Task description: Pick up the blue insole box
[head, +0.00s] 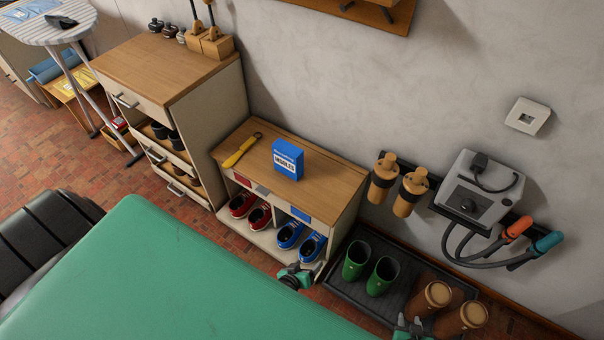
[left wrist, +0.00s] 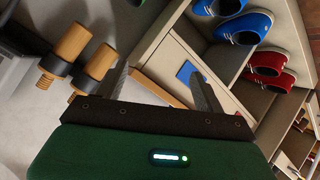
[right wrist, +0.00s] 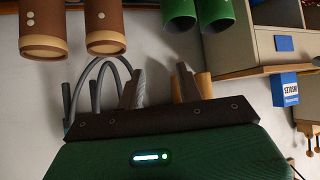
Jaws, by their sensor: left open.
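The blue insole box (head: 288,160) stands upright on the wooden top of the low shoe cabinet (head: 330,178), its white label facing out. It also shows upside down at the right of the right wrist view (right wrist: 285,90). I cannot make it out in the left wrist view. My left gripper (head: 297,275) is open and empty, in front of and below the cabinet top, near the blue shoes and apart from the box. My right gripper (head: 412,328) is further right, by the brown boots. Its fingers (right wrist: 160,80) are apart with nothing between them.
A yellow-handled tool (head: 241,151) lies left of the box. A taller cabinet (head: 165,65) stands to the left. Red and blue shoes (head: 290,234) fill the lower shelf. Wall-mounted brown cylinders (head: 384,178), a grey device (head: 478,190) and boots on a tray (head: 345,292) are at right.

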